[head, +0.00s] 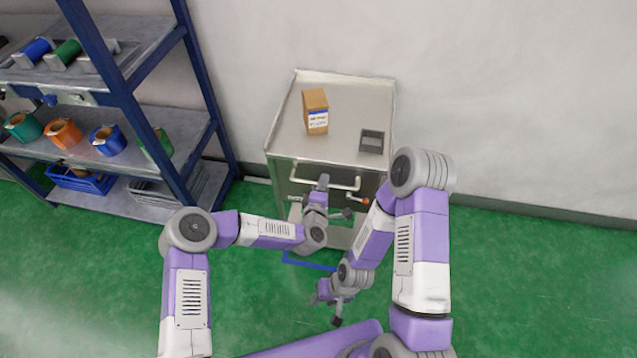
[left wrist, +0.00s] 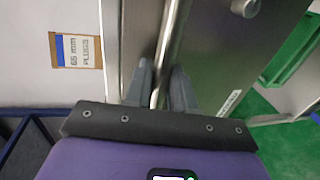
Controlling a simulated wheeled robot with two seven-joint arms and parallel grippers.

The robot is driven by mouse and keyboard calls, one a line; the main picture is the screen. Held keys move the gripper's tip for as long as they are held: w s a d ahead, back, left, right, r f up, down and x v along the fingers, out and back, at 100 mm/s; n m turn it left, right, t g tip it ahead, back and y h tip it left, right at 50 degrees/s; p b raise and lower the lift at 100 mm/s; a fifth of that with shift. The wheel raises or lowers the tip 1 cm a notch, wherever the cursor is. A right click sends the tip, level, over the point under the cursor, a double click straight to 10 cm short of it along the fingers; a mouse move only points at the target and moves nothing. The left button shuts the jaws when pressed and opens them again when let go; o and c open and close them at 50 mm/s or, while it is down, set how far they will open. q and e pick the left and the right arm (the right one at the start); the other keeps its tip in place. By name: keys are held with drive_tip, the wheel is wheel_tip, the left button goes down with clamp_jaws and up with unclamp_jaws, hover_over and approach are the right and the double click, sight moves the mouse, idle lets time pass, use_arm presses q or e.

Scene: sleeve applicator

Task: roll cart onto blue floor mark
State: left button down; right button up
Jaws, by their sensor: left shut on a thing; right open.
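The grey metal cart (head: 345,135) stands against the wall, with a pale bar handle (head: 300,181) on its front. My left gripper (head: 322,184) is shut on the handle; in the left wrist view the bar (left wrist: 172,35) runs between its fingers (left wrist: 160,88). The blue floor mark (head: 309,262) shows as a blue line on the green floor in front of the cart; my arms hide part of it. My right gripper (head: 337,312) is open and empty, low over the floor in front of the cart, apart from it.
A cardboard box (head: 315,111) and a small dark grey tray (head: 371,141) sit on the cart top. A blue-framed shelf (head: 120,92) with coloured rolls stands to the left. An orange-tipped lever (head: 360,200) is on the cart front. The green floor at right is clear.

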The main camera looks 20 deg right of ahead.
use_arm(q)
drive_tip(key=shift+s+d, duration=0.15)
drive_tip(key=shift+d, duration=0.05)
drive_tip(key=c, duration=1.1)
unclamp_jaws()
drive_tip(key=shift+d, duration=0.1)
drive_tip(key=shift+s+a+r, duration=0.1)
drive_tip(key=shift+s+a, duration=0.1)
drive_tip(key=shift+s, duration=0.05)
drive_tip(key=p+v, duration=0.2)
drive_tip(key=v, duration=0.5)
